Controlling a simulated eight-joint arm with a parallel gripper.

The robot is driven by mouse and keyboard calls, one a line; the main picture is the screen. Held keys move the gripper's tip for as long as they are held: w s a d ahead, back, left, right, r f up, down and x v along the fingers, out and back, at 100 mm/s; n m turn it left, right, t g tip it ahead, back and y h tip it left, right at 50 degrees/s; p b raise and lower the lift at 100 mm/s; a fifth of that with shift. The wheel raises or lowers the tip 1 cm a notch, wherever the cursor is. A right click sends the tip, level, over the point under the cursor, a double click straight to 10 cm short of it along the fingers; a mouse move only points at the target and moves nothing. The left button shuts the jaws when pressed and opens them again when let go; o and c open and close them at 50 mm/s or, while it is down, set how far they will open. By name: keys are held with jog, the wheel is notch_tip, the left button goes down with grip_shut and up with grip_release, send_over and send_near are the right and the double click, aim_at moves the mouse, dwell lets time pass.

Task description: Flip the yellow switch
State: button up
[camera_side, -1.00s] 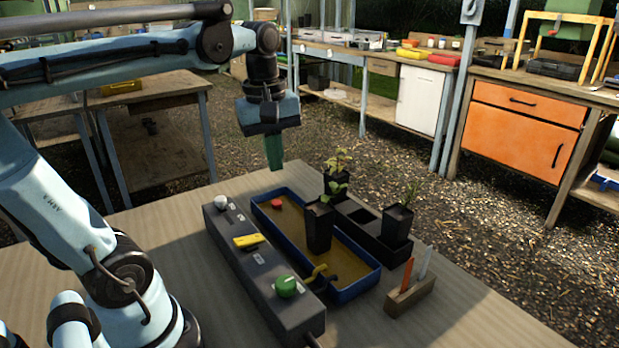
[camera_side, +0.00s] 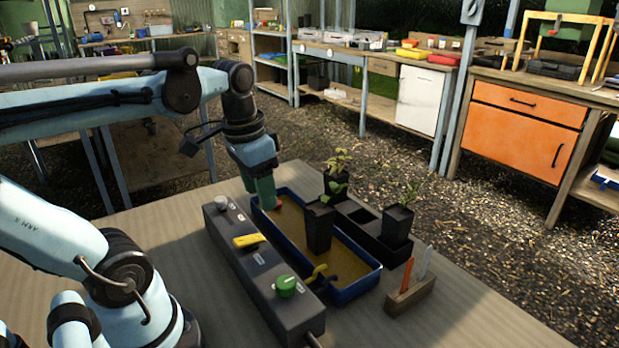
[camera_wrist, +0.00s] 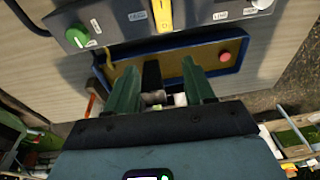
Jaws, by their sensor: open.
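The yellow switch (camera_side: 248,241) sits midway along the top of a dark grey control box (camera_side: 285,312). It also shows at the top of the wrist view (camera_wrist: 164,14), between printed labels. My gripper (camera_side: 264,192) points down over the far end of the blue tray, behind the switch and apart from it. In the wrist view its two green fingers (camera_wrist: 163,97) are spread with nothing held between them. The red button in the tray is mostly hidden by my fingers in the side view, but shows clearly in the wrist view (camera_wrist: 225,56).
A green knob (camera_side: 286,286) and a pale knob (camera_side: 221,202) flank the switch on the box. A wooden block (camera_side: 409,297) with tags stands right. Bare tabletop lies in front.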

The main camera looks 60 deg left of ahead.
aim_at(249, 239)
jog(key=shift+g+h, duration=0.3)
jog(key=shift+g, duration=0.6)
jog(key=shift+s+a+f, duration=0.3)
jog(key=shift+s+f, duration=0.1)
jog(key=shift+f, duration=1.25)
jog(key=shift+s+a+f, duration=0.3)
jog(key=shift+s+f, duration=0.05)
jog(key=shift+f, duration=1.35)
jog(key=shift+s+a+f, duration=0.3)
jog(key=shift+s+f, duration=0.1)
jog(key=shift+f, duration=1.25)
jog(key=shift+c, duration=0.4)
